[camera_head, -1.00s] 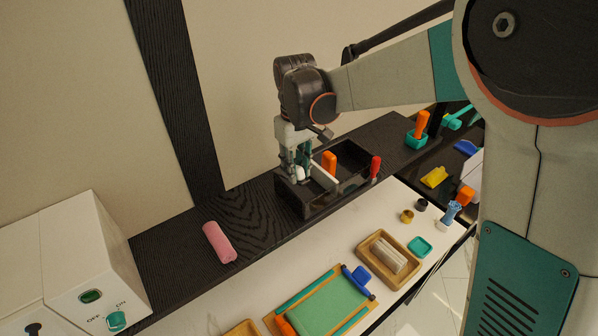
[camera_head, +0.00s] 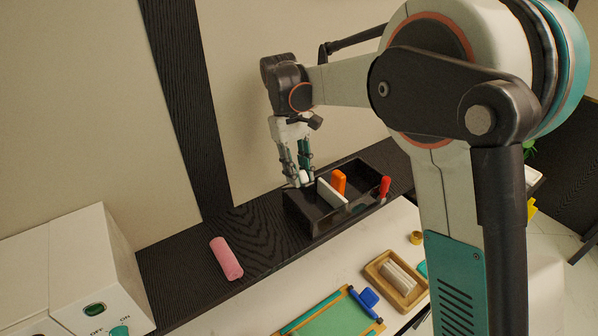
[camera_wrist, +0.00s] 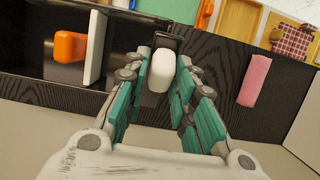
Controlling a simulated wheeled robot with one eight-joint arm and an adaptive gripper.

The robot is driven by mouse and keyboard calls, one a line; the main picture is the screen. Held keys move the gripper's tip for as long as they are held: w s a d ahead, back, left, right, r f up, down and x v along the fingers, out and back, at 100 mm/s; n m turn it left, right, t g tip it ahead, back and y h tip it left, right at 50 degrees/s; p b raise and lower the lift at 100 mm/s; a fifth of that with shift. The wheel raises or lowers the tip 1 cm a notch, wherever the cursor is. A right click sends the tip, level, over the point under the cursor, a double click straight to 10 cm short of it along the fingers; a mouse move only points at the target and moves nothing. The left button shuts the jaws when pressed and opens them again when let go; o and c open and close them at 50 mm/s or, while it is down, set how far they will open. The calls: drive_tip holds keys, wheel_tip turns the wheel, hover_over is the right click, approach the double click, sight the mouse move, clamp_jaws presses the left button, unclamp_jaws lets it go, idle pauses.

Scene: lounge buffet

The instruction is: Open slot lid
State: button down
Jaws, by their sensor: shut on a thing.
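A black open-topped box (camera_head: 318,222) stands on the dark shelf, with walls splitting it into compartments. My gripper (camera_head: 303,178) points down at its left end. It is shut on a small rounded white handle (camera_wrist: 160,76), which sits between the teal-padded fingers in the wrist view. A dark piece (camera_wrist: 168,42) shows just beyond the handle; I cannot tell whether it is the slot lid or the box wall. The handle's base is hidden.
In the box, a white panel (camera_head: 332,194) stands beside an orange block (camera_head: 339,182). A red object (camera_head: 384,187) is at its right end. A pink roll (camera_head: 226,258) lies left on the shelf. A wooden tray (camera_head: 378,270) sits on the white counter in front.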

drive_tip(key=c, duration=1.4)
unclamp_jaws()
drive_tip(key=shift+c, duration=0.2)
drive_tip(key=v, duration=1.2)
